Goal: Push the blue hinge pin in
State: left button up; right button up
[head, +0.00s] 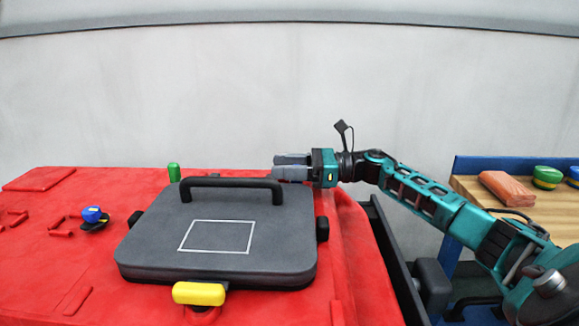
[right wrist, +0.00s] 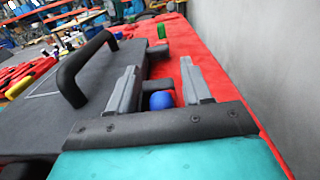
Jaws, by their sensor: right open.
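The blue hinge pin shows its round blue head (right wrist: 161,100) in the right wrist view, beside the back edge of the grey lid (right wrist: 125,65). In the head view I cannot make it out; my right gripper covers that area. My right gripper (head: 273,167) is at the lid's back right corner, pointing left. Its fingers are open and empty; in the right wrist view (right wrist: 160,78) the blue head appears between them, and I cannot tell whether they touch it. A green pin (head: 174,172) stands upright at the lid's back left. My left gripper is out of view.
The lid carries a black handle (head: 232,182) and lies on a red tank top (head: 50,260). A yellow latch (head: 199,293) is at its front. A blue knob (head: 92,213) sits to the left. A grey wall (head: 250,80) rises behind; a wooden bench (head: 480,195) is right.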

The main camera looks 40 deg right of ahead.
jog(key=v, duration=1.3)
jog(key=shift+a, duration=0.15)
